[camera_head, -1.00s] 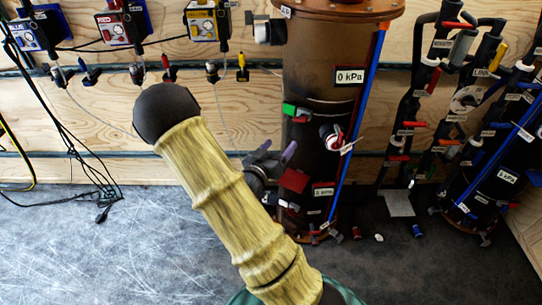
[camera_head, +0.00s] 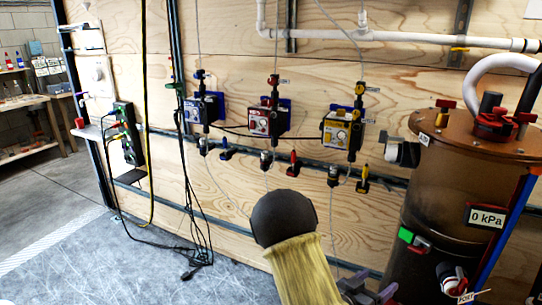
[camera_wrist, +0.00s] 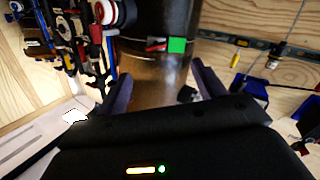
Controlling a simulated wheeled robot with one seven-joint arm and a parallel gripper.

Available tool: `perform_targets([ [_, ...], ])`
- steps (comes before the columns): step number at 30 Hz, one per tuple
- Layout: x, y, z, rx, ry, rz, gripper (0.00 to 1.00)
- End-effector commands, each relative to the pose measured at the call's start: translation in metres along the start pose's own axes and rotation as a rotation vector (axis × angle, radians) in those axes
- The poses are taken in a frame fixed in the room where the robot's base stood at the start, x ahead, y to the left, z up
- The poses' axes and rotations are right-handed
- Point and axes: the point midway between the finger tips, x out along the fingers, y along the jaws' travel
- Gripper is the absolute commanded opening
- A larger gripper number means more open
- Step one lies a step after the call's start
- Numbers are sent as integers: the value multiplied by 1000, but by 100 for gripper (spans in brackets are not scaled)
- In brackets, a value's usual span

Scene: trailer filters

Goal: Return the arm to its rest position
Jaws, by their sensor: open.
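My gripper (camera_head: 369,290) shows partly at the bottom edge of the head view, to the right of my raised arm in its yellowish sleeve. Its purple fingers are in front of the lower left side of the brown filter tank (camera_head: 444,195). In the wrist view my gripper (camera_wrist: 162,88) has its two fingers spread wide apart with nothing held between them. The tank (camera_wrist: 155,75) stands beyond the fingers there, with a red-handled valve and a green tag on it. I cannot tell the exact gap between fingers and tank. The rest of my arm is cut off below.
Blue, red and yellow pump units (camera_head: 336,134) hang on the plywood wall behind my arm. Black cables (camera_head: 192,225) hang down to the floor at left. The grey floor (camera_head: 120,265) at lower left is mostly clear. A shelf (camera_head: 25,103) stands far left.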

Motion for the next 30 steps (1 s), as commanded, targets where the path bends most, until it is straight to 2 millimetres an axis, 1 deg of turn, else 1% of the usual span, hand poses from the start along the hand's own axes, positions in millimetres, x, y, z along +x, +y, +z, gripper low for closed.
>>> perform_targets([
  [4,-4,-20,11,60,-171,-125,69],
  [8,-22,-44,20,98,-361,-290,69],
  [12,-52,-64,21,102,-538,-471,69],
  [16,-86,-71,16,62,-675,-634,69],
  [20,-121,-66,9,-18,-786,-780,69],
  [21,-132,-62,7,-50,-815,-819,69],
  [24,-154,-48,2,-138,-873,-899,69],
  [27,-171,-32,0,-227,-913,-952,69],
  [30,-182,-16,-2,-308,-941,-983,69],
])
